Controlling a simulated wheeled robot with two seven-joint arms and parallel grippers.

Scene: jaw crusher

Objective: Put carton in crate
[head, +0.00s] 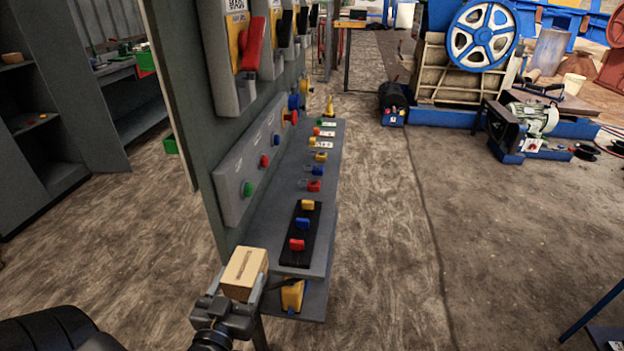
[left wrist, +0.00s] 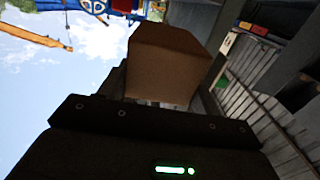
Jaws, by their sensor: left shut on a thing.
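A small brown carton (head: 243,270) is held in my left gripper (head: 236,297) at the lower middle of the head view. The gripper is shut on it, and the carton stands out past the fingers beside the near end of the grey bench. In the left wrist view the carton (left wrist: 167,62) fills the middle above the dark gripper body (left wrist: 150,130), and the fingers are mostly hidden. I cannot make out a crate for certain in either view. My right gripper is not in view.
A grey panel (head: 262,160) with buttons and switches stands behind a narrow bench (head: 325,175) holding padlocks and tags. A yellow object (head: 292,294) sits on its lower shelf. Open floor (head: 390,240) lies to the right. A blue jaw crusher (head: 470,60) stands farther back.

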